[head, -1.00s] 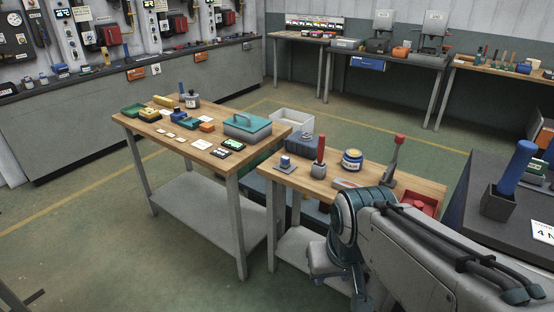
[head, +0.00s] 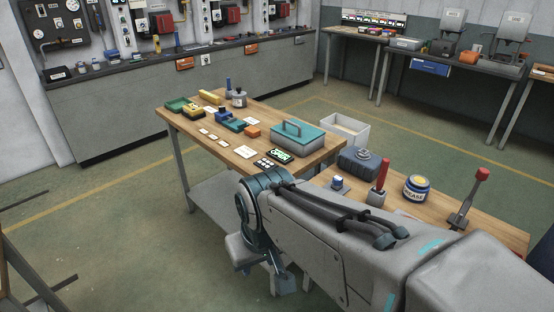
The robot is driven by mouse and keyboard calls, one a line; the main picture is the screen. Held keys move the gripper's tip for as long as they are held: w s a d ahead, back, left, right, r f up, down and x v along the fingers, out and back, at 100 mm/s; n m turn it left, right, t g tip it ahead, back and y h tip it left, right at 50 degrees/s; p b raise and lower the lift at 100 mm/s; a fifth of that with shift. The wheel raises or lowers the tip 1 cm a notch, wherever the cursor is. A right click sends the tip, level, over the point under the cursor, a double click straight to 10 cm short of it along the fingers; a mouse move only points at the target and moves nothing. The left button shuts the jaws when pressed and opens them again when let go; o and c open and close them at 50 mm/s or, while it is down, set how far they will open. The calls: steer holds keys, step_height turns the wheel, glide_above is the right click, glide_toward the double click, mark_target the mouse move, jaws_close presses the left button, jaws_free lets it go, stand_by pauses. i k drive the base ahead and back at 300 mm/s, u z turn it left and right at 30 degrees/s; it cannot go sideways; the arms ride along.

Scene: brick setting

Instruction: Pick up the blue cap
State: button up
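A small blue cap-like piece (head: 337,181) stands on a small grey base on the nearer wooden table (head: 480,218), left of a red-handled tool. It is small in the picture, and I cannot be sure that it is the blue cap of the task. My arm crosses the lower middle, in front of this table. Its far end hangs at the table's left, where I cannot make out the fingers or anything held.
A second wooden table (head: 237,158) holds a teal-lidded box (head: 297,139), trays, cards and small blue and yellow pieces. A red-handled tool (head: 381,178) and a red-knobbed lever (head: 470,195) stand on the nearer table. Open floor lies at left.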

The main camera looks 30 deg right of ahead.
mark_target(338, 180)
steer(key=z, duration=0.1)
steer(key=i, duration=0.75)
steer(key=z, duration=1.05)
steer(key=i, duration=0.6)
steer(key=z, duration=0.65)
